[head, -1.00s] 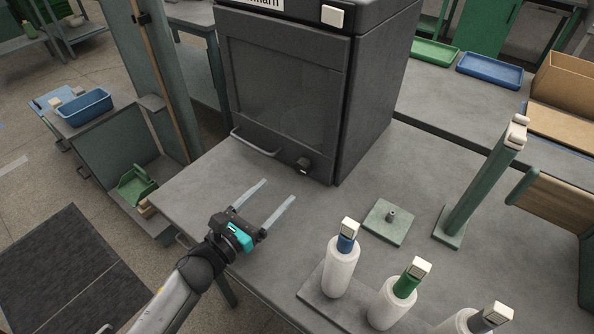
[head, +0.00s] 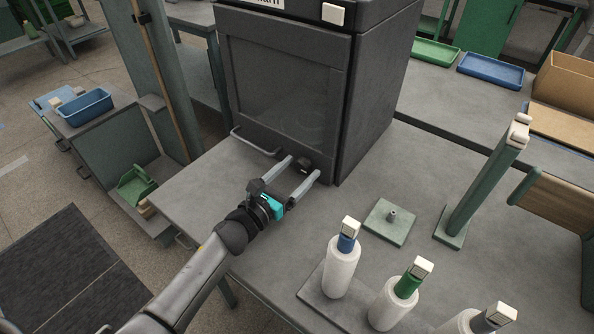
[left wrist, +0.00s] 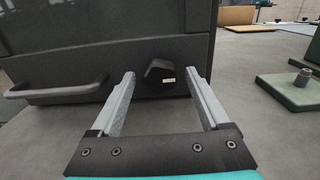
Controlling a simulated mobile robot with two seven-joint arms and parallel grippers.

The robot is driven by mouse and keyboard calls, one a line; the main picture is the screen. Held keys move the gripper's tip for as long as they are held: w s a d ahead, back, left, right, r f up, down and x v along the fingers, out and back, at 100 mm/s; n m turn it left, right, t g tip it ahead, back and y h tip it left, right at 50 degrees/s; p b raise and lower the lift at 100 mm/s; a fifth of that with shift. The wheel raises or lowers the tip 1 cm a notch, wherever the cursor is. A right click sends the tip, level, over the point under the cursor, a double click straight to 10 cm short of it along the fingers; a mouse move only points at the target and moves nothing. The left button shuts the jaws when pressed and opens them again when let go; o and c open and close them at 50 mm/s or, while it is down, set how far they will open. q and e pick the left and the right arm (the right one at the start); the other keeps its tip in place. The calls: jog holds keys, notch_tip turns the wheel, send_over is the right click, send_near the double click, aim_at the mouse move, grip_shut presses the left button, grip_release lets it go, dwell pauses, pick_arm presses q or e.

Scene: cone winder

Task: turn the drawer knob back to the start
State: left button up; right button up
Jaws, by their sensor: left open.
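The drawer knob (head: 304,164) is a small black knob low on the right of the dark cabinet's front. In the left wrist view the knob (left wrist: 159,78) shows a small pale mark on its right side. My left gripper (head: 304,166) is open, its two pale fingers pointing at the cabinet. In the left wrist view the fingers (left wrist: 162,76) stand either side of the knob with gaps, and I cannot tell how far their tips reach along it. The drawer handle (head: 256,143) is a grey bar left of the knob. My right gripper is not in view.
The dark cabinet (head: 285,85) stands on a grey table (head: 205,185). White cones (head: 341,270) with coloured tops stand at the front right. A green plate with a peg (head: 389,221) and a green post (head: 480,190) are to the right. The table left of my arm is clear.

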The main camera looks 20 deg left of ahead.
pick_arm(q)
jog(key=c, duration=0.6)
grip_shut()
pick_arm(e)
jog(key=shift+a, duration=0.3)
